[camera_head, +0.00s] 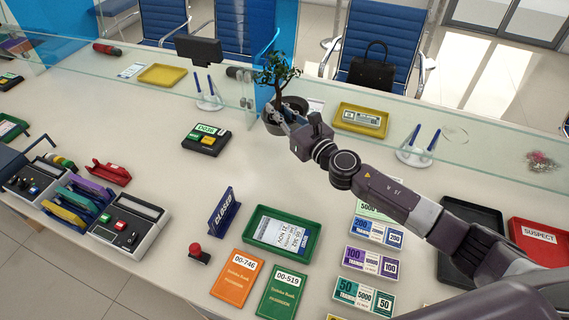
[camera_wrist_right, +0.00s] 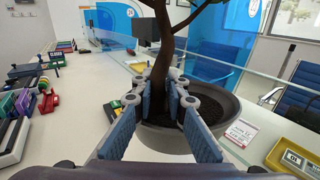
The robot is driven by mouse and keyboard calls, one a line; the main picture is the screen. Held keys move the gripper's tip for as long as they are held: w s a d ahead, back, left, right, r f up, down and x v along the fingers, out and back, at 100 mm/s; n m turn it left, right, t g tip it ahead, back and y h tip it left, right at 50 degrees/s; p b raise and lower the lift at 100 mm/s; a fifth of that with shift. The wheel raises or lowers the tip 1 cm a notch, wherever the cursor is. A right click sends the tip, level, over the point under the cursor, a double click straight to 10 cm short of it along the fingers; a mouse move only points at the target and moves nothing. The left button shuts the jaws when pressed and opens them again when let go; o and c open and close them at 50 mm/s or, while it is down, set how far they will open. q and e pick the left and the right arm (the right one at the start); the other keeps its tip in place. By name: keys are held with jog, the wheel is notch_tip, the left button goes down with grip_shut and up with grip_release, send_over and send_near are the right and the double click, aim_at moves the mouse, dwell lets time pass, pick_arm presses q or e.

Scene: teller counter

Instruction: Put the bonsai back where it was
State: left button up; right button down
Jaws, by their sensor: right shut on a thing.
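The bonsai (camera_head: 276,76) is a small green tree in a round dark pot (camera_head: 272,126), near the glass screen at the back of the counter. In the right wrist view its brown trunk (camera_wrist_right: 163,50) rises between my fingers, with dark soil in the pot (camera_wrist_right: 226,105) below. My right gripper (camera_head: 284,112) is shut on the trunk (camera_wrist_right: 165,98), just above the soil. The pot looks upright; I cannot tell whether it rests on the counter. My left gripper is in neither view.
The glass screen (camera_head: 420,130) runs along the counter's back. A yellow tray (camera_head: 342,118) and a pen stand (camera_head: 412,157) stand right of the pot. A black stamp box (camera_head: 205,139) lies left. The counter (camera_head: 165,190) has clear room front-left of the pot.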

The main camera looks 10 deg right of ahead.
jog(key=shift+f+b, duration=6.4)
jog(key=shift+f, duration=3.35)
jog(key=shift+f, duration=0.15)
jog(key=c, duration=1.9)
grip_release()
jog(key=shift+c, duration=0.2)
